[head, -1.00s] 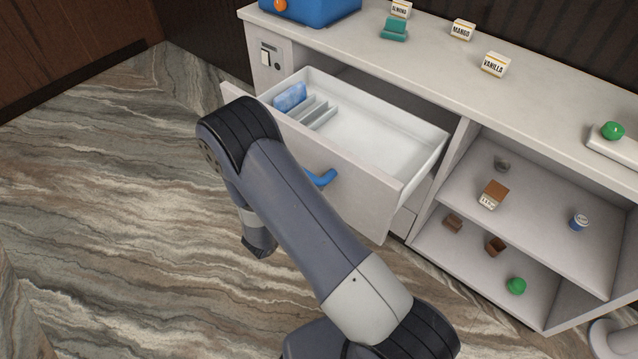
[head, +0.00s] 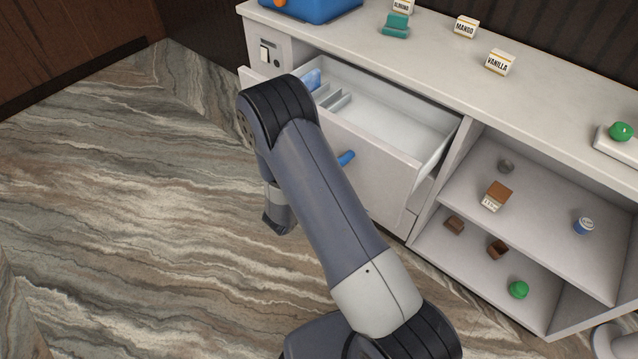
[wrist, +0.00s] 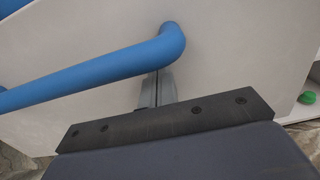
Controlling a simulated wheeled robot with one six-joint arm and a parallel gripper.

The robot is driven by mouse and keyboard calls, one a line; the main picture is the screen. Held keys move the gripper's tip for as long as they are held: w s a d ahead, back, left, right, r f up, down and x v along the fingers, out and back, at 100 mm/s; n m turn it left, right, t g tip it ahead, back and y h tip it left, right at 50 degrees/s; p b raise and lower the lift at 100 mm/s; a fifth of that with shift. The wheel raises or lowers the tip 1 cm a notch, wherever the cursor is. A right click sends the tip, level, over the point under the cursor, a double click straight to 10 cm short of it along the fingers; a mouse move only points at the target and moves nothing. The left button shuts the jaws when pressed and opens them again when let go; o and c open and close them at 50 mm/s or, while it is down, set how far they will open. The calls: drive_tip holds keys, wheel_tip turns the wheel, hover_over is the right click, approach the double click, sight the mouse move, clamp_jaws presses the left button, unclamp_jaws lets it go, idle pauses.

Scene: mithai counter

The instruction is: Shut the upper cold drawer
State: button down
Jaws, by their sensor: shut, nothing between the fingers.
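The upper cold drawer (head: 385,185) is partly open in the head view, with its white inside showing. It holds a blue packet (head: 312,79) and grey dividers (head: 338,100) at its left end. Its blue handle (head: 346,158) is partly hidden by my arm. In the wrist view the handle (wrist: 95,75) crosses in front of the pale drawer front (wrist: 230,60). My gripper (wrist: 156,85) is shut and empty, its fingers pointing at the drawer front just below the handle's bend. Whether the fingertips touch the front is hard to tell. The fingers are hidden in the head view.
Open shelves (head: 480,205) with several small items stand right of the drawer. The countertop (head: 430,55) above carries labelled blocks, a teal object (head: 396,24) and a blue box (head: 318,8). The marbled floor (head: 120,190) at left is clear.

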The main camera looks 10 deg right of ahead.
drive_tip(key=b+x, duration=0.6)
drive_tip(key=x, duration=1.6)
drive_tip(key=shift+d+f+b, duration=0.1)
drive_tip(key=shift+f+b, duration=0.05)
drive_tip(key=shift+b, duration=0.15)
drive_tip(key=shift+w+d, duration=0.35)
drive_tip(key=shift+d, duration=0.05)
drive_tip(key=shift+w+d+r, duration=0.1)
drive_tip(key=shift+r, duration=0.2)
drive_tip(key=shift+r, duration=0.1)
